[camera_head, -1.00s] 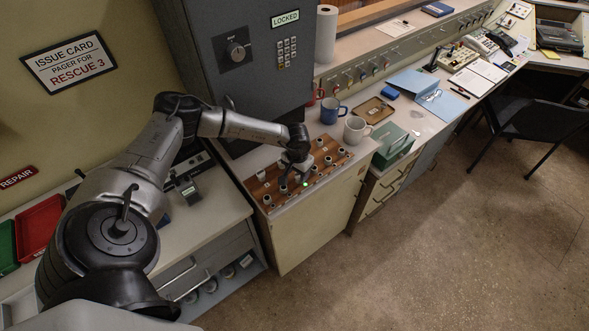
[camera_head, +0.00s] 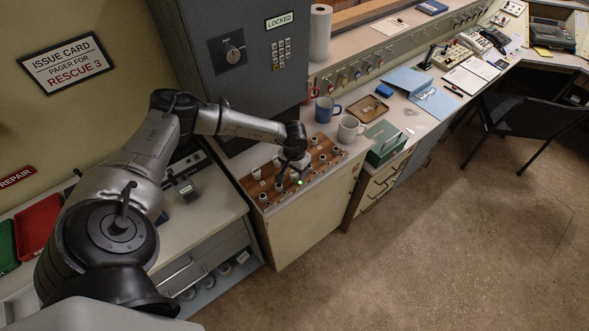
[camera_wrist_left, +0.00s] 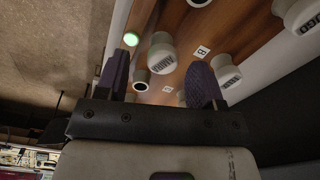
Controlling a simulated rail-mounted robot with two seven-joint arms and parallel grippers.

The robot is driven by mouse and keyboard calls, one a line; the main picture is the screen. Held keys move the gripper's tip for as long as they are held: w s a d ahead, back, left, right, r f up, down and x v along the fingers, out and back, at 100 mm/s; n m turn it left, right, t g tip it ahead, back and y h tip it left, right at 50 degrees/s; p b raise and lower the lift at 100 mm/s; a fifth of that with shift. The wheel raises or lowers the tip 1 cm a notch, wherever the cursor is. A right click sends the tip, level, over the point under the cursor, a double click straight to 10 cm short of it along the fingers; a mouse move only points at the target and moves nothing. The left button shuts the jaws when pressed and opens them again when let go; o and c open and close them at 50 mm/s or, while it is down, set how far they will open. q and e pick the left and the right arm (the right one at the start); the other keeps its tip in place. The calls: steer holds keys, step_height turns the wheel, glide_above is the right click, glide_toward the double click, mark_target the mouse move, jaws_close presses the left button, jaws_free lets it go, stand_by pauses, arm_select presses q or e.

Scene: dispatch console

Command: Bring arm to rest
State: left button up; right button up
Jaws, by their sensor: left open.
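My left gripper (camera_head: 288,176) is over the wooden rack (camera_head: 326,147) on the cream cabinet, pointing down. In the left wrist view its two dark fingers (camera_wrist_left: 162,72) are apart. A white cylinder with a dark label (camera_wrist_left: 162,57) shows between and beyond them; I see no grip on it, and how near it is to the fingers is hard to judge. A green light (camera_wrist_left: 130,39) glows by the left finger and also shows in the head view. My left arm reaches in from the left, bent at the elbow. My right gripper is out of view.
A grey locked cabinet (camera_head: 205,60) stands behind the rack. A blue mug (camera_head: 326,109), a white mug (camera_head: 348,128) and a green box (camera_head: 383,146) stand to its right. Red (camera_head: 38,226) and green trays lie at far left. The floor in front is clear.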

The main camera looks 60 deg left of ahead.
arm_select(q)
steer(key=shift+a+r, duration=0.15)
steer(key=shift+r, duration=0.45)
steer(key=shift+r+p, duration=0.45)
steer(key=shift+r, duration=0.1)
